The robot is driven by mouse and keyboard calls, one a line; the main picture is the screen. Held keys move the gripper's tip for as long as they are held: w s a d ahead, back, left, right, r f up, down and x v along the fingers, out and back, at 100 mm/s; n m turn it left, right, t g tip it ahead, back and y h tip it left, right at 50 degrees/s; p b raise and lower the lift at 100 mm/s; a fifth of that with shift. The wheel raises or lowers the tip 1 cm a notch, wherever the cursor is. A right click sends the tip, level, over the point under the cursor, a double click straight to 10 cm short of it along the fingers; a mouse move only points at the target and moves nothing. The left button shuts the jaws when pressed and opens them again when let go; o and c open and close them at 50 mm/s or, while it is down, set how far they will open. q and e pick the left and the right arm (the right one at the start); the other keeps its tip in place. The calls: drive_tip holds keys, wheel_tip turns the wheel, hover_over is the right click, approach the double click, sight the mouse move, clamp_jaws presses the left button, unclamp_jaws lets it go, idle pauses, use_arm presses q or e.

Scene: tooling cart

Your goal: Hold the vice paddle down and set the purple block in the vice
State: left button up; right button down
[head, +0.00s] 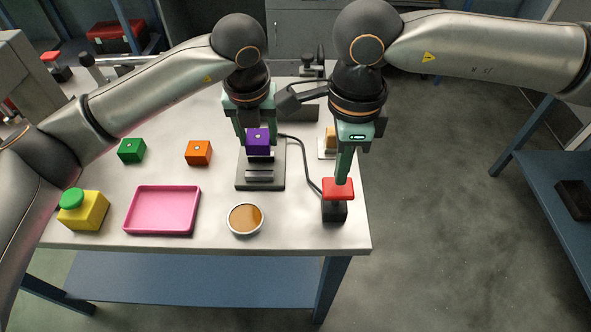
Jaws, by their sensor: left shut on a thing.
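The purple block (258,143) is held between the fingers of my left gripper (256,137), over the back part of the grey vice (261,184). I cannot tell whether its lower part is between the jaws or just above them. The red vice paddle (338,190) sits on a black base near the cart's right front corner, joined to the vice by a dark cable. My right gripper (343,180) points down with its fingers together, and its tips appear to touch the top of the paddle.
A green block (132,150) and an orange block (198,152) stand left of the vice. A pink tray (163,231), a round amber-topped dish (245,219) and a yellow box with a green button (89,215) lie along the front.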

drive_tip(key=shift+f, duration=0.6)
drive_tip(key=shift+f, duration=0.15)
